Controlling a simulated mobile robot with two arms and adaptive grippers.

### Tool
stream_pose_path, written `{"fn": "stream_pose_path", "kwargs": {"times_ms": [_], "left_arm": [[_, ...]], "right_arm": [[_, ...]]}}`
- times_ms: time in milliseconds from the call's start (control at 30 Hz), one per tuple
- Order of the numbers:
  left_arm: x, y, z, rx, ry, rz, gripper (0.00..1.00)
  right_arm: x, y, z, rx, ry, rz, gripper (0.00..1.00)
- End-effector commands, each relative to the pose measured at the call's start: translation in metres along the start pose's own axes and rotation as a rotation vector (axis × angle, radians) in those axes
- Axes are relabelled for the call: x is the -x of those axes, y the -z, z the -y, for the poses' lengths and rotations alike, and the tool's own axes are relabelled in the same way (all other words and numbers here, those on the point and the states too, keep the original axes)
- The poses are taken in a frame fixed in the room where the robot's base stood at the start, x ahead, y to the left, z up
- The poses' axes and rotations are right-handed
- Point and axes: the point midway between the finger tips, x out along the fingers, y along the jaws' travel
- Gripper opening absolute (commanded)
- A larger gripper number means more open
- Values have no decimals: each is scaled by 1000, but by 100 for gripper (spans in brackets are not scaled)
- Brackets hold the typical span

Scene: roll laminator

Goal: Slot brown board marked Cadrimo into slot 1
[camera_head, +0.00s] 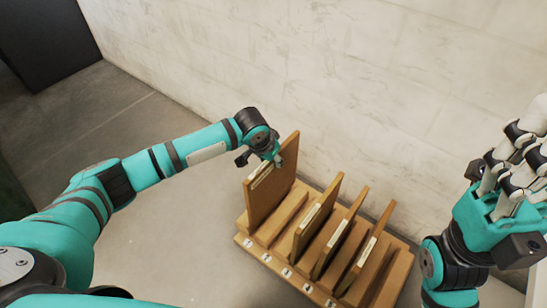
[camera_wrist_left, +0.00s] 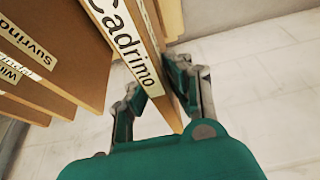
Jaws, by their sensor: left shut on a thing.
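The brown board marked Cadrimo (camera_head: 268,200) stands upright at the left end of the wooden slotted rack (camera_head: 262,243). My left gripper (camera_head: 276,160) is shut on its upper edge. In the left wrist view the board's white Cadrimo label (camera_wrist_left: 124,42) is readable, and the fingers of the left gripper (camera_wrist_left: 158,92) grip either side of the board. The board's lower edge meets the rack's leftmost slot area; I cannot tell how deep it sits. My right gripper (camera_head: 510,172) is at the right edge, away from the rack; its finger opening is unclear.
Several other labelled brown boards stand in the rack to the right, including one marked Suvrina (camera_wrist_left: 40,50). A pale wall (camera_head: 370,90) stands close behind. Floor to the left is clear.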

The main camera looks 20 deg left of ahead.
Motion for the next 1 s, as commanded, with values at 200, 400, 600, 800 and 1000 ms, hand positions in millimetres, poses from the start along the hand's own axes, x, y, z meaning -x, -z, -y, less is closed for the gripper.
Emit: {"fn": "stream_pose_path", "kwargs": {"times_ms": [200,400,600,800,1000], "left_arm": [[-15,-7,-1,0,-2,1,0],[-28,-12,-1,0,-1,0,0],[-41,-17,-1,1,-2,0,0],[-51,-21,-1,1,-2,0,0],[-56,-23,-1,0,-1,-1,0]], "right_arm": [[-1,0,0,1,3,-9,40],[-2,1,0,2,6,-17,40],[-4,1,1,4,11,-28,40],[-5,1,1,5,14,-35,40],[-6,2,1,5,16,-40,40]]}}
